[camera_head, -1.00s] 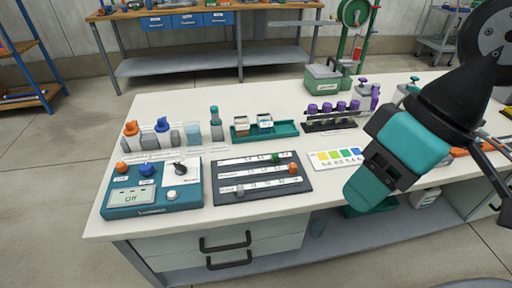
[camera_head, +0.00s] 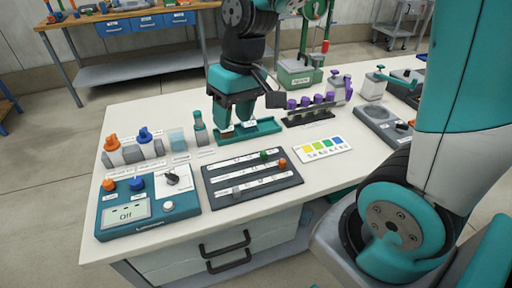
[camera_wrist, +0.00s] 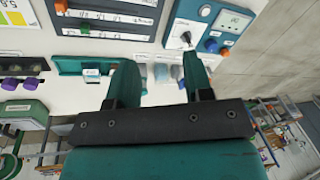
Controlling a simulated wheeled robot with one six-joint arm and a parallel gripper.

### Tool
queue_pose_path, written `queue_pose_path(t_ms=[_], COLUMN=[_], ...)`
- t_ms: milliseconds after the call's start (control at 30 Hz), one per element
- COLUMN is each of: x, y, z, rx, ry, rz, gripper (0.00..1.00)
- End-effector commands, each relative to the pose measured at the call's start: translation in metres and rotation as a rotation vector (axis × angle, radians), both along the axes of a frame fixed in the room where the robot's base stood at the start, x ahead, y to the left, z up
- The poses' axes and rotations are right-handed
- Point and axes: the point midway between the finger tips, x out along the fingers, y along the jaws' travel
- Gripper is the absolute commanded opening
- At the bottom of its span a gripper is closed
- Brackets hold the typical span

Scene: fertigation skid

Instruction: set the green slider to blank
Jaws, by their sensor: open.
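The dark slider panel (camera_head: 225,190) lies on the white bench with three light label strips. The green slider (camera_head: 264,155) sits toward the right end of the top strip, the one farthest from the front edge. My gripper (camera_head: 234,121) is open and empty, pointing down near the green tray behind the panel, to the left of and beyond the green slider. Its fingers (camera_wrist: 158,68) show apart in the wrist view.
An orange slider (camera_head: 282,162) and a grey slider (camera_head: 236,191) sit on the other strips. A teal controller box (camera_head: 150,210) reading "Off" stands left. A colour chart (camera_head: 322,147) lies right.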

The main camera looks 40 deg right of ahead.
Motion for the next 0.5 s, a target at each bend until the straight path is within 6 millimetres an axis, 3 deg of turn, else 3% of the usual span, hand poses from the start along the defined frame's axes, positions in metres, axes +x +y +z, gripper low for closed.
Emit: queue_pose_path(t_ms=[33, 100, 233, 367, 500], x=[0.023, 0.047, 0.073, 0.082, 0.084], y=[-0.026, -0.059, -0.11, -0.138, -0.145], z=[-0.009, -0.025, -0.052, -0.068, -0.083], rx=[-0.031, -0.074, -0.137, -0.172, -0.18], ry=[0.026, 0.048, 0.082, 0.101, 0.107], rz=[-0.091, -0.199, -0.35, -0.425, -0.441], gripper=[0.47, 0.47, 0.47, 0.47, 0.47])
